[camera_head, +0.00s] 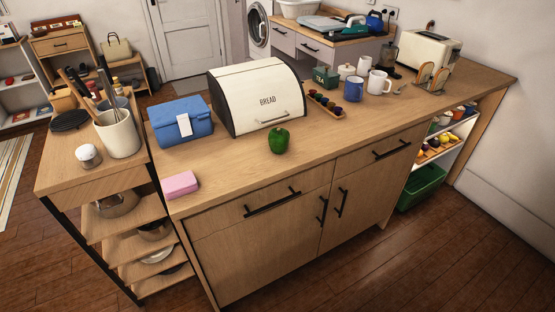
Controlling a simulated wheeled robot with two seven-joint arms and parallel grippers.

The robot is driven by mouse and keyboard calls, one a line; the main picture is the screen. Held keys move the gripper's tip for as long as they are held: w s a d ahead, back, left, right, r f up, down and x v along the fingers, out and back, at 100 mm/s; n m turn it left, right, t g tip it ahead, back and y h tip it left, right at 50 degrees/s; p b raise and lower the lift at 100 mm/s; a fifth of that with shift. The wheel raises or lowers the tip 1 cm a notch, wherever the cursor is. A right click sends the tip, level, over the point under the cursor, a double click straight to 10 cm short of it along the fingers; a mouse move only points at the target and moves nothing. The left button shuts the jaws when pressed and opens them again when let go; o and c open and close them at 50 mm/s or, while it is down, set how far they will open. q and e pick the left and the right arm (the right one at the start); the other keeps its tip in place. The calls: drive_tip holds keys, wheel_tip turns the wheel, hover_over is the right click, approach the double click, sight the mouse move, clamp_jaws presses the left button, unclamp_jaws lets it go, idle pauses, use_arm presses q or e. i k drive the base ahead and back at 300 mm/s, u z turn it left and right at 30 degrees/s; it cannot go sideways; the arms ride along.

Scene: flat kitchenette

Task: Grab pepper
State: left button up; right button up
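A green bell pepper (279,141) stands on the wooden counter (330,152), a little back from its front edge. It is in front of the cream bread box. Nothing covers it in this view. Neither of my grippers shows in the head view.
A bread box (262,97), a blue lunch box (181,121) and a pink sponge (180,185) are left of or behind the pepper. A tray of small capsules (326,104), a blue mug (353,88) and a white mug (379,82) stand right. The counter's right front is clear.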

sight(279, 138)
drive_tip(key=z, duration=0.05)
drive_tip(key=k, duration=0.75)
drive_tip(key=u, duration=1.05)
drive_tip(key=i, duration=1.8)
drive_tip(key=z, duration=0.95)
